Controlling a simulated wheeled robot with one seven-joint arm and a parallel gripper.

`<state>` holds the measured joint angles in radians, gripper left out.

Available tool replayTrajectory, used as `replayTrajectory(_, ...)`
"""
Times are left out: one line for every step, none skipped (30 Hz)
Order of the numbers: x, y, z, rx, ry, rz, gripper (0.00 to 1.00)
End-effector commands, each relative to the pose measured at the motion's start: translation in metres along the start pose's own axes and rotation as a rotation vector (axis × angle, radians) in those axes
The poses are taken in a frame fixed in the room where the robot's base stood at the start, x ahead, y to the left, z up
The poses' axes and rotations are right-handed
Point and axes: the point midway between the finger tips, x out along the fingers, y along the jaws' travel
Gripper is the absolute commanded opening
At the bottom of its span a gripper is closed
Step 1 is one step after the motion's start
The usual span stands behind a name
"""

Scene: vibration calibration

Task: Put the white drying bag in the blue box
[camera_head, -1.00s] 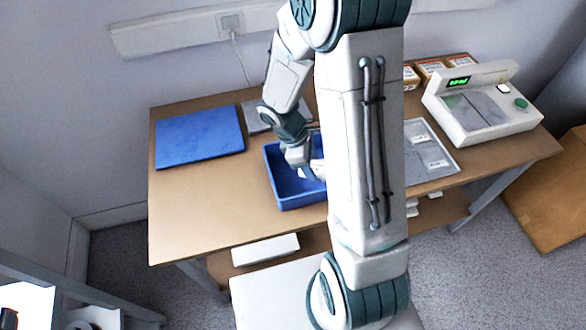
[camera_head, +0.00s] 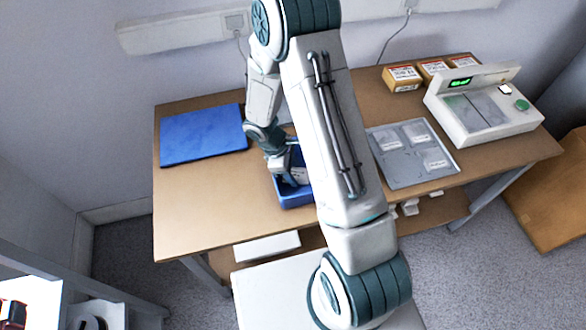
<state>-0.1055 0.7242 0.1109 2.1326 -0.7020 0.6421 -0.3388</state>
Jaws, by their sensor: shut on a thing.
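The blue box (camera_head: 293,200) stands on the table, partly hidden behind my arm. My gripper (camera_head: 291,176) points down into the box's left part, within its rim as seen from here. It is shut on a small white thing, apparently the white drying bag (camera_head: 301,174), which is partly hidden by the gripper and arm. I cannot tell whether the bag touches the box floor.
A grey tray (camera_head: 398,176) with several white packets lies right of my arm. A white device with a green display (camera_head: 480,112) and several small cartons (camera_head: 403,78) stand at the back right. A blue mat (camera_head: 203,135) lies at left. The front left table is clear.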

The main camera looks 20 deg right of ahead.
Motion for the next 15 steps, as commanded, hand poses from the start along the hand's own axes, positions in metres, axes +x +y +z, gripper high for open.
replayTrajectory(-0.0002,0.0002,0.0000,0.000,0.000,0.001,0.28)
replayTrajectory(-0.0002,0.0002,0.0000,0.000,0.000,0.001,0.28)
replayTrajectory(-0.0002,0.0002,0.0000,0.000,0.000,0.001,0.28)
replayTrajectory(-0.0001,0.0002,0.0000,0.000,0.000,0.001,0.28)
replayTrajectory(0.0004,0.0002,-0.0002,0.000,0.000,0.001,0.28)
replayTrajectory(0.0017,0.0002,-0.0007,0.000,0.000,0.001,0.28)
replayTrajectory(0.0029,0.0002,-0.0012,0.000,0.000,0.001,0.28)
replayTrajectory(0.0040,0.0002,-0.0017,0.000,0.000,0.001,0.28)
replayTrajectory(0.0032,0.0003,-0.0013,0.000,0.000,0.001,0.56)
replayTrajectory(0.0026,0.0003,-0.0011,0.000,0.000,0.001,0.64)
replayTrajectory(0.0025,0.0003,-0.0010,0.000,0.000,0.001,0.72)
replayTrajectory(0.0025,0.0002,-0.0010,0.000,0.000,0.001,0.72)
replayTrajectory(0.0025,0.0002,-0.0010,0.000,0.000,0.001,0.72)
replayTrajectory(0.0025,0.0002,-0.0010,0.000,0.000,0.001,0.72)
replayTrajectory(0.0025,0.0002,-0.0010,0.000,0.000,0.001,0.72)
